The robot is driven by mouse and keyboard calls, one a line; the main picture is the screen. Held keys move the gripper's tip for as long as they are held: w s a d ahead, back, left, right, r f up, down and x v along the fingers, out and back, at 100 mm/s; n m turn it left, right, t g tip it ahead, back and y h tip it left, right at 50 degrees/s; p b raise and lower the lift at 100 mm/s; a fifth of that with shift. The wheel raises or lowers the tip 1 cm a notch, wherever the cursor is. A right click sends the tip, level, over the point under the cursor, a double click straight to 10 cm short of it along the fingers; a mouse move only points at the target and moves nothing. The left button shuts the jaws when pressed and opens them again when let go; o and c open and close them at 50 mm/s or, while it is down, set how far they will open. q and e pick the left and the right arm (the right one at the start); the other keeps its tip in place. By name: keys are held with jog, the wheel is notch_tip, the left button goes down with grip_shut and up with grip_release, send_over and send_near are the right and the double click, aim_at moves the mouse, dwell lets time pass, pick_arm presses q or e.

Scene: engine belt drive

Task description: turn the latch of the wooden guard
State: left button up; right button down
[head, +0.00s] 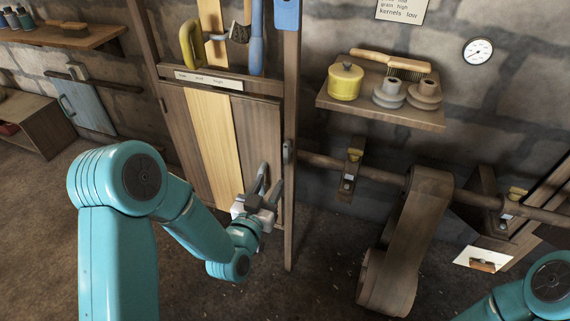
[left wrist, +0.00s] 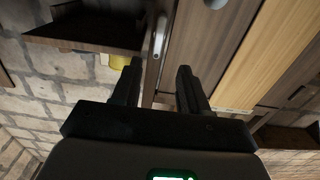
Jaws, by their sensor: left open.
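The wooden guard (head: 258,135) stands left of centre in the head view, with dark planks and one pale plank. A small grey metal latch (head: 288,152) sits on the post at its right edge. In the left wrist view the latch (left wrist: 159,38) shows as a grey bar on the wood, beyond the fingertips. My left gripper (head: 271,176) is in front of the guard's lower right part, just below and left of the latch. Its fingers (left wrist: 159,68) are apart with nothing held, and no contact with the latch shows. My right gripper is out of view.
A shelf (head: 380,108) with a yellow tin (head: 345,81), a brush and grey spools is to the right. Below it run a wooden shaft (head: 335,165) and a wide brown belt (head: 413,225). Tools hang above the guard. The floor in front is clear.

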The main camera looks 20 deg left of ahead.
aim_at(286, 155)
pick_arm(q)
jog(key=w, duration=1)
jog(key=shift+w+d+p, duration=0.25)
jog(key=shift+p, duration=0.15)
grip_shut()
